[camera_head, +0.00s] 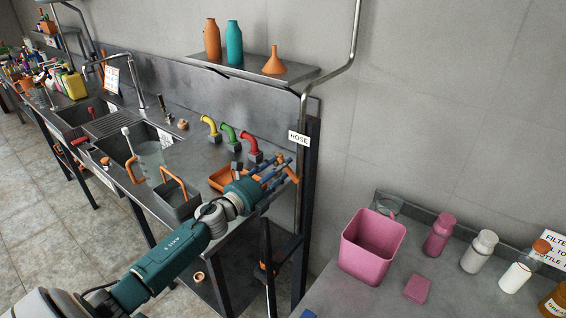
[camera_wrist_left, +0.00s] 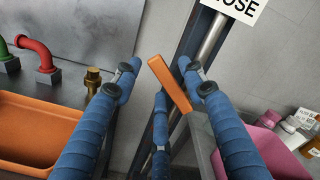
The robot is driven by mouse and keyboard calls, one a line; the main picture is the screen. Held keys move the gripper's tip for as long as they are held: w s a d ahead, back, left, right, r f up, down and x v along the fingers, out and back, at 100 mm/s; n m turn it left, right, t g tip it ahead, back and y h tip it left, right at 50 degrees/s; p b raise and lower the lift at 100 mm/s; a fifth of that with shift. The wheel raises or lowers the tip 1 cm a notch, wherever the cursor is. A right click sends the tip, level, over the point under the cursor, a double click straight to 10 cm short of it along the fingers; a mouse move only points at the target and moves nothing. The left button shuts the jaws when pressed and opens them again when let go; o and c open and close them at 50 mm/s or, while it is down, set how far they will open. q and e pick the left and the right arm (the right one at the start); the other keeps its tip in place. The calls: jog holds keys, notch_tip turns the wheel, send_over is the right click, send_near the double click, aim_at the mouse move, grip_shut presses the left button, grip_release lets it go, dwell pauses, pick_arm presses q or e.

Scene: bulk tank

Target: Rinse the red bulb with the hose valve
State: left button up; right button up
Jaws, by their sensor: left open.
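The hose valve's orange lever (camera_wrist_left: 170,84) stands tilted between the spread blue fingers of my left gripper (camera_wrist_left: 163,78) in the left wrist view, in front of the vertical hose pipe (camera_wrist_left: 212,40) under the HOSE sign. The fingers are open, with gaps visible on both sides of the lever. In the head view my left gripper (camera_head: 282,172) reaches to the pipe just below the HOSE sign (camera_head: 299,138), with the orange lever (camera_head: 293,178) at its fingertips. I cannot make out a red bulb in either view. My right gripper is out of view.
An orange tray (camera_head: 222,178) lies on the steel counter beside my gripper. Yellow, green and red bent pipes (camera_head: 250,147) stand behind it. A brass fitting (camera_wrist_left: 92,80) stands near the left finger. A pink bin (camera_head: 368,262) and bottles occupy the right table. A shelf (camera_head: 250,70) hangs above.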

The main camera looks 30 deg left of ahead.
pick_arm(q)
jog(key=shift+w+d, duration=0.1)
jog(key=shift+w, duration=0.95)
grip_shut()
jog(key=shift+f, duration=0.15)
jog(key=shift+a+f+n+b, duration=0.25)
jog(key=shift+f+n, duration=0.35)
jog(key=shift+n, duration=0.75)
jog(key=shift+a+f+n+b, duration=0.1)
jog(key=shift+f+n+b, duration=0.45)
jog(key=shift+n, duration=0.75)
jog(key=shift+a+f+n+b, duration=0.15)
jog(key=shift+f+n, duration=0.55)
jog(key=shift+n, duration=0.65)
